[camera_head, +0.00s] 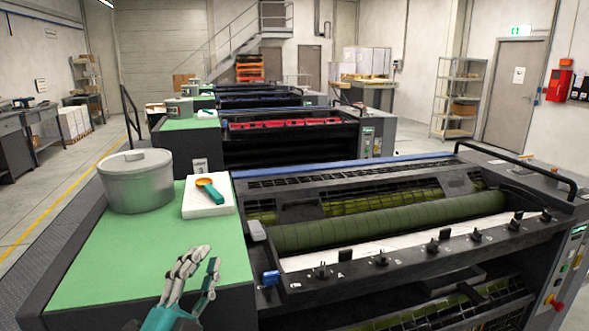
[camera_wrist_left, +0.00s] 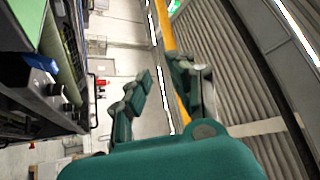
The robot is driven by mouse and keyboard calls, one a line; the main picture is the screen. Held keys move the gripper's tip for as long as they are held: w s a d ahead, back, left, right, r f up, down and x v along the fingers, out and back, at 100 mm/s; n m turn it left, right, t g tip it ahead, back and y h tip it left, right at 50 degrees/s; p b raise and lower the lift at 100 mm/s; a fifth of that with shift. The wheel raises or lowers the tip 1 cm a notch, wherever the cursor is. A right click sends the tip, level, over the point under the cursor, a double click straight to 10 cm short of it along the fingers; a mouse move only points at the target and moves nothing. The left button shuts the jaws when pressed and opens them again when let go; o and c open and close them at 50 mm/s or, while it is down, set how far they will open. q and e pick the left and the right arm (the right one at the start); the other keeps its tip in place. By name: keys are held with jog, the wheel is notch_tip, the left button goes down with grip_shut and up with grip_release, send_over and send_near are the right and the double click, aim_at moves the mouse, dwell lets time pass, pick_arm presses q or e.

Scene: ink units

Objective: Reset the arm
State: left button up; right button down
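My left gripper (camera_head: 205,258) is at the bottom of the head view, in front of and over the near part of the green work surface (camera_head: 110,255). Its fingers are spread and nothing shows between them. In the left wrist view the fingers of the left gripper (camera_wrist_left: 167,75) stand apart with an empty gap. My right gripper is in neither view.
A grey lidded pot (camera_head: 136,183) stands on the green surface. Beside it, a spoon with a teal handle (camera_head: 211,192) lies on a white pad (camera_head: 223,207). The printing press with its dark green roller (camera_head: 390,222) fills the right.

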pick_arm(q)
jog(key=s+a+f+n+g+y, duration=0.2)
jog(key=f+n+g, duration=0.1)
jog(key=f, duration=0.5)
jog(key=s+a+f+n+g+y, duration=0.3)
jog(key=f+n+g, duration=0.1)
jog(key=f, duration=0.4)
jog(key=s+a+f+n+g+y, duration=0.2)
jog(key=f+n+g, duration=0.1)
jog(key=f, duration=0.5)
jog(key=s+d+f+n+g+h, duration=0.1)
jog(key=s+f+n+g, duration=0.1)
jog(key=s+f+g, duration=0.5)
jog(key=s+f+n+g, duration=0.1)
jog(key=s+f, duration=0.4)
jog(key=s, duration=0.5)
notch_tip(320, 180, down, 27)
jog(key=s+g, duration=0.2)
jog(key=s+a+f+g, duration=0.1)
jog(key=s+a+f, duration=0.1)
jog(key=s+f, duration=1.3)
jog(key=shift+s+a, duration=0.4)
jog(key=shift+s, duration=0.3)
